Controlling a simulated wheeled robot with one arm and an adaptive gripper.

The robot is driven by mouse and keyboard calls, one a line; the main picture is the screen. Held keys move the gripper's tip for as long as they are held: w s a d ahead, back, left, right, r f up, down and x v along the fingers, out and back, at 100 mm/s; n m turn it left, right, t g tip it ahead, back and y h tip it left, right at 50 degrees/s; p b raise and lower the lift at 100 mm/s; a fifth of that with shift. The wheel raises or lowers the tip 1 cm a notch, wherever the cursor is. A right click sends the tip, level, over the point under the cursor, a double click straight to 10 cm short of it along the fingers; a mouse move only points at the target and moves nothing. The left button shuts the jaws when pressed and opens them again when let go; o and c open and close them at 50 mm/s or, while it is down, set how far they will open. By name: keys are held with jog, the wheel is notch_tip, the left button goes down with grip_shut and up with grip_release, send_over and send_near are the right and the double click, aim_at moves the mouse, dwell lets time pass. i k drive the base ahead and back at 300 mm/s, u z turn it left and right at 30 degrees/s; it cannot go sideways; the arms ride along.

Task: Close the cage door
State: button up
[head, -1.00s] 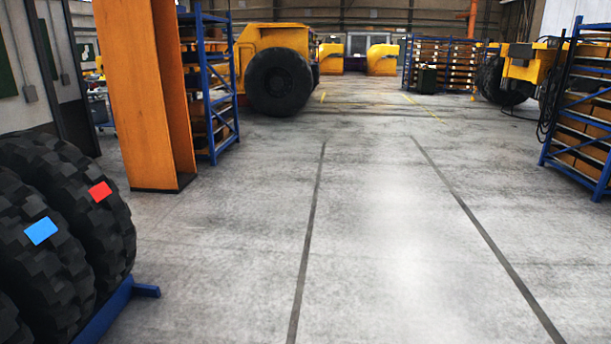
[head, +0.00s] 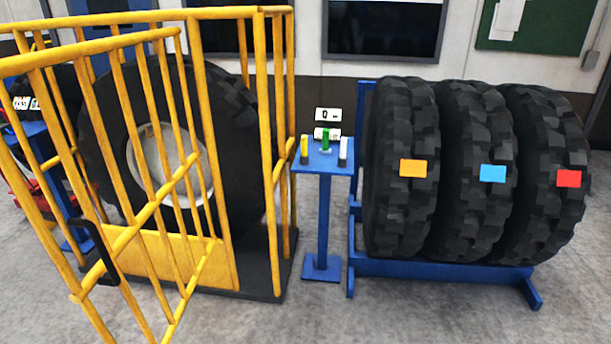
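The yellow cage (head: 262,130) stands on a dark base at the left of the head view, with a large black tyre (head: 115,110) on a pale rim inside it. Its barred yellow door (head: 140,235) stands open, swung out toward me at the left front. A black handle (head: 98,250) is on the door's near edge. The door's lower front corner runs out of the picture's bottom edge. My gripper is not in view.
A blue pedestal (head: 324,220) with small coloured levers stands right of the cage. Beside it a blue rack (head: 430,268) holds three upright tyres with orange, blue and red tags. Grey floor (head: 400,315) is clear in front of the rack.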

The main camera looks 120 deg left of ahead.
aim_at(31, 64)
jog(key=u, duration=4.65)
jog(key=i, duration=1.65)
jog(key=z, duration=0.95)
jog(key=k, duration=1.35)
jog(key=u, duration=1.3)
